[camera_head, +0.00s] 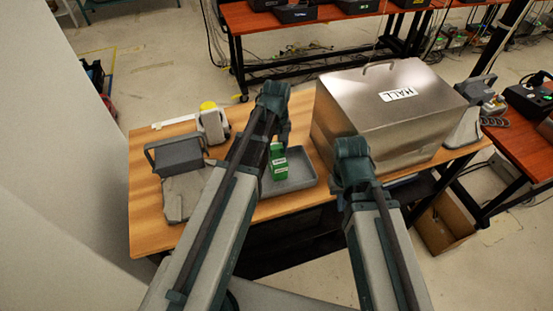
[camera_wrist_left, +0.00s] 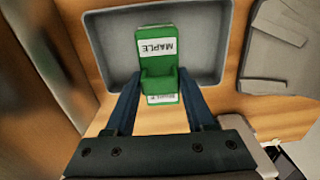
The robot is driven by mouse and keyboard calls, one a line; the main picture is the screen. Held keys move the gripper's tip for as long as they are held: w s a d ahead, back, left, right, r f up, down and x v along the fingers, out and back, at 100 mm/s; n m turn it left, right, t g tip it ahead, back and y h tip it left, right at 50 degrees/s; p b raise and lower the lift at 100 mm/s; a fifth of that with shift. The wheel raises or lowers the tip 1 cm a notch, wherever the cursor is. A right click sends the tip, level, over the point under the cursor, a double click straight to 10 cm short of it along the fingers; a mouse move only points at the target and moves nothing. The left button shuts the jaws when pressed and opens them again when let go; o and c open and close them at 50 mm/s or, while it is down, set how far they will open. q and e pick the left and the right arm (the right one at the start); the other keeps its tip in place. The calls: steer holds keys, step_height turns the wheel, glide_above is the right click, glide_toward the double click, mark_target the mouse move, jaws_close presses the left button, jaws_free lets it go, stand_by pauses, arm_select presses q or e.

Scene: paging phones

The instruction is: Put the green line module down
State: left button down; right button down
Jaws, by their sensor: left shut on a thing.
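The green line module (camera_head: 279,162) has white labels. In the left wrist view the module (camera_wrist_left: 158,75) shows a label reading MAPLE. It is over the grey tray (camera_head: 297,184), whose rim also shows in the left wrist view (camera_wrist_left: 222,45). I cannot tell whether it touches the tray floor. My left gripper (camera_wrist_left: 157,98) is shut on the module's near part; in the head view the left gripper (camera_head: 277,135) partly hides behind its arm. My right gripper (camera_head: 352,170) is beside the metal box, its fingers hidden behind its wrist.
A metal box (camera_head: 345,100) labelled HALL stands right of the tray on the wooden table (camera_head: 145,215). A grey device (camera_head: 178,155) and a white device with a yellow top (camera_head: 211,122) stand at the left. The table's front left corner is clear.

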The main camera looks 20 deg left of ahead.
mark_target(277, 154)
arm_select(q)
step_height(277, 154, down, 4)
steer(key=b, duration=0.3)
steer(key=shift+r+b, duration=0.2)
steer(key=shift+b, duration=0.2)
steer(key=shift+f, duration=0.15)
steer(key=shift+c, duration=1.2)
jaws_free()
